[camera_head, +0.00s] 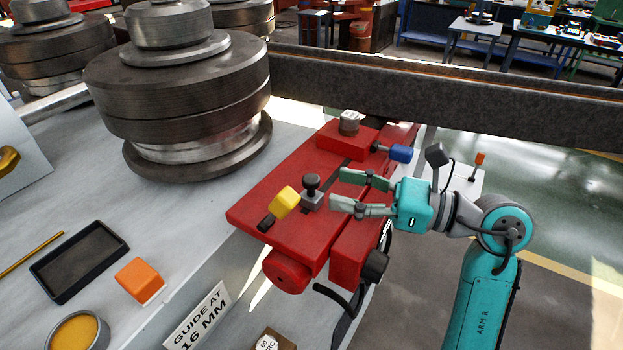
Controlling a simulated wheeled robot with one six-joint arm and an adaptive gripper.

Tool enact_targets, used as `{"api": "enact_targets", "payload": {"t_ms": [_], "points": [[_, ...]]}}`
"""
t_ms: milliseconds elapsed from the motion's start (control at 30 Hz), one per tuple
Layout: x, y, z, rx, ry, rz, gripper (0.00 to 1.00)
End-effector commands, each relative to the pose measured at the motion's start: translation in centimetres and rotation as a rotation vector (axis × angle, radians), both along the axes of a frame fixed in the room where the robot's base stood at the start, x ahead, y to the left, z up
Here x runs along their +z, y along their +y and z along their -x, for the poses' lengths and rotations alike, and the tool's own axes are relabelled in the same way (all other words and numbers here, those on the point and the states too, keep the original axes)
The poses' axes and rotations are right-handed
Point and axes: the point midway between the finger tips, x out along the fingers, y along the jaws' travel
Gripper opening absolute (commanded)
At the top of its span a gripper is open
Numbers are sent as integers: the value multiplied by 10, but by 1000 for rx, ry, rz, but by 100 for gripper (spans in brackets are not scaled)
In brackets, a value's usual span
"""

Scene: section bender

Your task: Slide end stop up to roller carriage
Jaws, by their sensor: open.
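A small grey block with a black knob, which looks like the end stop (313,200), sits on the red slide bed (268,210) near its front end. The red roller carriage (338,138), with a small grey roller (349,122) on top, sits farther back on the bed. A stretch of bed with a dark slot separates the two. My gripper (337,188) comes in from the right. It is open and empty, its green fingers pointing left with their tips just right of the end stop. I cannot tell whether a fingertip touches it.
A blue handle (400,153) sticks out right of the carriage. Large steel rollers (185,90) stand at the left, and a long dark beam (450,90) runs behind. A black tray (80,260) and orange block (138,281) lie front left.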

Motion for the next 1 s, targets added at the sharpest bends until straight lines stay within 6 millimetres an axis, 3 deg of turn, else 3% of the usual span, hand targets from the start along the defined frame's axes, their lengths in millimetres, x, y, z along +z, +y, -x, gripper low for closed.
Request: {"api": "enact_targets", "payload": {"t_ms": [100, 333, 767, 800, 1000], "points": [[0, 22, -7, 4, 0, 0, 55], [0, 50, -18, 3, 0, -1, 55], [0, 59, -22, 0, 0, 0, 55], [0, 59, -22, 0, 0, 0, 53], [0, 59, -22, 0, 0, 0, 3]]}}
